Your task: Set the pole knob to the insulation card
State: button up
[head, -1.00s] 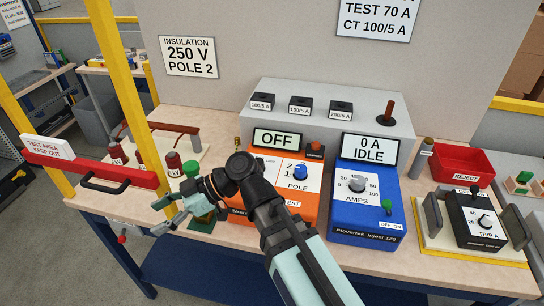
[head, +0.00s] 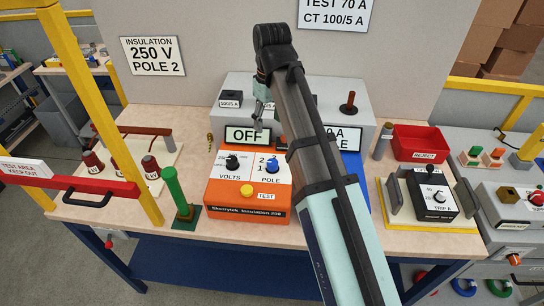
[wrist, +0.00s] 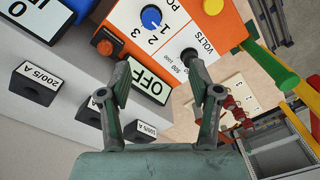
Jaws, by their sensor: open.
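The insulation card (head: 153,56) on the back panel reads "INSULATION 250 V POLE 2". The blue pole knob (head: 271,165) sits at the right of the orange tester's face (head: 232,194), beside numbers; its pointer setting is too small to tell. In the wrist view the pole knob (wrist: 151,17) is beyond the fingertips, near the top. My gripper (head: 257,118) is open and empty, above the tester's OFF display (head: 247,136), apart from the knob. In the wrist view my gripper (wrist: 157,68) has its fingers spread across that display.
The black volts knob (head: 232,162) is left of the pole knob, and a yellow test button (head: 250,189) is below. A green post (head: 178,192) stands left of the tester. My arm hides much of the blue injector (head: 352,170). Grey block sockets stand behind.

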jog(key=d, duration=0.1)
jog(key=b, duration=0.5)
send_near(273, 162)
jog(key=shift+m, duration=0.4)
jog(key=f+p, duration=0.1)
jog(key=f, duration=0.3)
jog(key=f+p, duration=0.2)
jog(key=f, duration=0.3)
jog(key=shift+a+f, duration=0.2)
jog(key=shift+f, duration=0.05)
jog(key=c, duration=1.1)
